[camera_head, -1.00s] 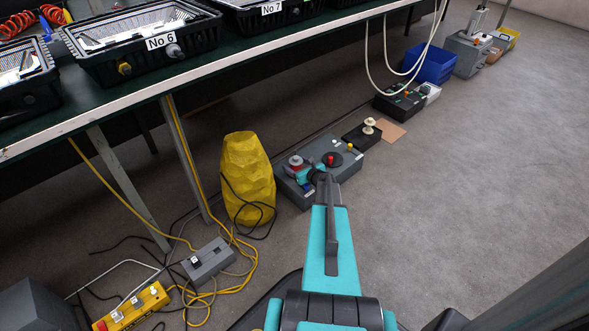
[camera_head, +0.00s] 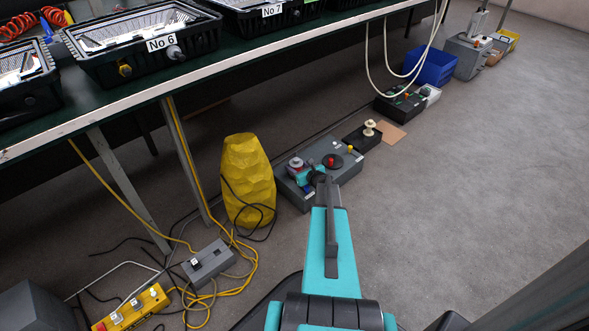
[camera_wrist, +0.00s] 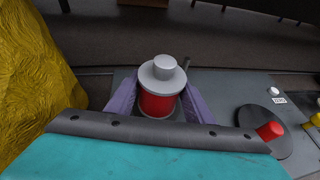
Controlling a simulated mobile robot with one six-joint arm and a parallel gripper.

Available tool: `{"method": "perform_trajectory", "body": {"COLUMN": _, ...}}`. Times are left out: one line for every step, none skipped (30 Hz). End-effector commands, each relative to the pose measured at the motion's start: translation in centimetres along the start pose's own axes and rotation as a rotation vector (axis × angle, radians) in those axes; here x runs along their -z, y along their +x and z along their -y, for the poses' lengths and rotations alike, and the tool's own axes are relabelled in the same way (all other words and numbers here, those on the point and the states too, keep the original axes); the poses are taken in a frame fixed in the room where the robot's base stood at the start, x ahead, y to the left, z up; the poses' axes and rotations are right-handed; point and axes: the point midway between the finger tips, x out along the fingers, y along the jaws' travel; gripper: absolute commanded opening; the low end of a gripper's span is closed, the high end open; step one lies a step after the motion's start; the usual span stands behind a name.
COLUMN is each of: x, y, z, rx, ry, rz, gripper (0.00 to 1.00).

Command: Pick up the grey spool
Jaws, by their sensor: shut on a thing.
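The grey spool (camera_wrist: 163,72) has a pale grey top flange and knob, with a red wound body below. In the wrist view it stands upright between the two purple fingers of my gripper (camera_wrist: 157,98), one on each side. My gripper is shut on it. In the head view the grey spool (camera_head: 296,162) shows small, above the left part of a grey box, with my gripper (camera_head: 299,172) at it. Its underside is hidden, so I cannot tell whether it touches the box.
The grey box (camera_head: 293,194) also bears a red knob on a black disc (camera_head: 331,161). A yellow faceted bag (camera_head: 247,180) stands close on the left. A black box with a cream spool (camera_head: 369,128) lies beyond. Open floor is on the right.

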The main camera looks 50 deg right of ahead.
Motion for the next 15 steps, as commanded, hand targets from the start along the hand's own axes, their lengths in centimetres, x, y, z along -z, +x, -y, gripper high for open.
{"method": "perform_trajectory", "body": {"x": 0.0, "y": 0.0, "z": 0.0, "rx": 0.0, "ry": 0.0, "rz": 0.0, "gripper": 0.24}}
{"method": "perform_trajectory", "body": {"x": 0.0, "y": 0.0, "z": 0.0, "rx": 0.0, "ry": 0.0, "rz": 0.0, "gripper": 0.24}}
{"method": "perform_trajectory", "body": {"x": 0.0, "y": 0.0, "z": 0.0, "rx": 0.0, "ry": 0.0, "rz": 0.0, "gripper": 0.24}}
{"method": "perform_trajectory", "body": {"x": 0.0, "y": 0.0, "z": 0.0, "rx": 0.0, "ry": 0.0, "rz": 0.0, "gripper": 0.24}}
{"method": "perform_trajectory", "body": {"x": -0.1, "y": 0.0, "z": 0.0, "rx": 0.0, "ry": 0.0, "rz": 0.0, "gripper": 0.24}}
{"method": "perform_trajectory", "body": {"x": -0.1, "y": -0.1, "z": 0.0, "rx": 0.0, "ry": 0.0, "rz": 0.0, "gripper": 0.24}}
{"method": "perform_trajectory", "body": {"x": -0.2, "y": -0.1, "z": 0.0, "rx": 0.0, "ry": 0.0, "rz": 0.0, "gripper": 0.24}}
{"method": "perform_trajectory", "body": {"x": -0.3, "y": -0.1, "z": 0.0, "rx": 0.0, "ry": 0.0, "rz": 0.0, "gripper": 0.24}}
{"method": "perform_trajectory", "body": {"x": -0.4, "y": -0.2, "z": 0.0, "rx": 0.0, "ry": 0.0, "rz": 0.0, "gripper": 0.24}}
{"method": "perform_trajectory", "body": {"x": -0.5, "y": -0.2, "z": 0.0, "rx": 0.0, "ry": 0.0, "rz": 0.0, "gripper": 0.24}}
{"method": "perform_trajectory", "body": {"x": -0.7, "y": -0.3, "z": 0.0, "rx": 0.0, "ry": 0.0, "rz": 0.0, "gripper": 0.24}}
{"method": "perform_trajectory", "body": {"x": -0.9, "y": -0.4, "z": 0.0, "rx": 0.0, "ry": 0.0, "rz": 0.0, "gripper": 0.24}}
{"method": "perform_trajectory", "body": {"x": -1.1, "y": -0.5, "z": 0.0, "rx": 0.0, "ry": 0.0, "rz": 0.001, "gripper": 0.24}}
{"method": "perform_trajectory", "body": {"x": -1.4, "y": -0.6, "z": 0.0, "rx": 0.001, "ry": 0.0, "rz": 0.001, "gripper": 0.24}}
{"method": "perform_trajectory", "body": {"x": -1.8, "y": -0.8, "z": 0.0, "rx": 0.001, "ry": 0.0, "rz": 0.001, "gripper": 0.24}}
